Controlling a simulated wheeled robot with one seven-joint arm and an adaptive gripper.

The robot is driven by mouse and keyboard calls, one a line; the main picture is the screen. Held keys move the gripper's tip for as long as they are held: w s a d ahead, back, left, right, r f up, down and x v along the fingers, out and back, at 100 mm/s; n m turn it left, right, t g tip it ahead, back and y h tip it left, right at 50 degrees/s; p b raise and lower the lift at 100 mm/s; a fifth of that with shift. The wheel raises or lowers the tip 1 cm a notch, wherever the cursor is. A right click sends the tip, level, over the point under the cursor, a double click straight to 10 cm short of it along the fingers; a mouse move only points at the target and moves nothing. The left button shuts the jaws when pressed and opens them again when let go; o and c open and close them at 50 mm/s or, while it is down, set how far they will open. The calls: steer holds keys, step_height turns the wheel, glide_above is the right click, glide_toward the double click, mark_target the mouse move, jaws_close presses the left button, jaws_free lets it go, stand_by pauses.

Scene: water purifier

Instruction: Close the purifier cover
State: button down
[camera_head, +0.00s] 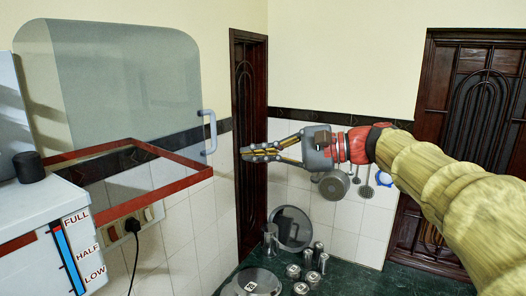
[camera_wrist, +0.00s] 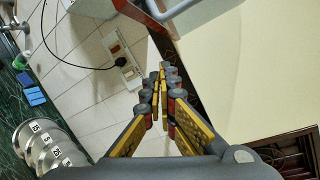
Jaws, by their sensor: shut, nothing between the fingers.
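The purifier (camera_head: 30,222) is the white body at the left edge of the head view, with a FULL/HALF/LOW level strip. Its cover (camera_head: 120,85) appears to be the large see-through panel standing raised above the red frame (camera_head: 185,184). A grey handle (camera_head: 208,132) sits at the panel's lower right edge. My gripper (camera_head: 245,154) is shut and empty, pointing left, to the right of the handle and apart from it in the picture. In the wrist view my gripper's fingertips (camera_wrist: 162,72) are together, and a grey bar, probably the handle (camera_wrist: 172,9), shows beyond them at the top.
A wall socket (camera_head: 130,224) with a black plug and cable is below the red frame. Several metal canisters (camera_head: 301,272) and a round lid or pan (camera_head: 291,228) stand on the dark green counter (camera_head: 390,285). Utensils (camera_head: 365,190) hang behind my gripper.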

steer(key=s+a+r+p, duration=0.1)
steer(key=s+a, duration=0.1)
steer(key=a, duration=0.3)
steer(key=shift+s+a, duration=0.15)
steer(key=shift+a, duration=0.1)
stand_by(0.3)
